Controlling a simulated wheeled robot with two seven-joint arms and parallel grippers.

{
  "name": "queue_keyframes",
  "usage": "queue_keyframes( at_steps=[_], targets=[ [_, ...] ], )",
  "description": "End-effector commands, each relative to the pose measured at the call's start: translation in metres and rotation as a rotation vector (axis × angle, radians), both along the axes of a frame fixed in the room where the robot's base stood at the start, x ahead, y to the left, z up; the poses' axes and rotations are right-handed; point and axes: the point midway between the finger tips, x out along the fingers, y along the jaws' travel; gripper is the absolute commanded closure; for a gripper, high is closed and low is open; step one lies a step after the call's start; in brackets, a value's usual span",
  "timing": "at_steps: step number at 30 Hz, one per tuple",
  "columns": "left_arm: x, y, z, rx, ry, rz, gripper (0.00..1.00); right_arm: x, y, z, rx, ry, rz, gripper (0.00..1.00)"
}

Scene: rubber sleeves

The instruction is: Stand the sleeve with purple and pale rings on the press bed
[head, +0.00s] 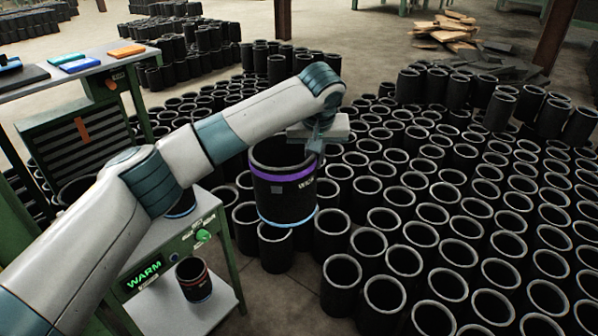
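The black sleeve (282,198) has a purple ring near its top, a pale blue ring at its bottom edge and a small pale label. It hangs upright in front of the many sleeves on the floor. My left gripper (314,146) is at the sleeve's far right rim and appears shut on it; the fingertips are partly hidden by the sleeve. The press bed (160,236) is the grey top of the green machine at left, partly hidden by my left arm. A dark sleeve with a blue lower ring (182,205) stands on it. My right gripper is out of view.
The machine's panel (172,258) shows a lit WARM sign and a green knob. A red-ringed sleeve (193,280) stands on its lower shelf (205,312). Crowded black sleeves (400,200) cover the floor at right. A bench (70,70) holds coloured flat items.

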Motion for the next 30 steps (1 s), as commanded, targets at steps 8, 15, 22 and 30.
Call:
queue_keyframes(
  at_steps=[8,15,22,30],
  targets=[
    [-0.060,0.022,0.020,0.003,-0.006,-0.024,1.00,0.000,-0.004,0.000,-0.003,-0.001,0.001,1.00],
    [-0.121,0.055,0.010,0.003,-0.005,-0.027,1.00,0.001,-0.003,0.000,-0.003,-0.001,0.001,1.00],
    [-0.181,0.097,-0.006,0.001,-0.004,-0.010,1.00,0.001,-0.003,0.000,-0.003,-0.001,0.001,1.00],
    [-0.229,0.136,-0.020,-0.002,-0.003,0.018,1.00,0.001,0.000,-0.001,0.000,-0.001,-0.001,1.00]
  ],
)
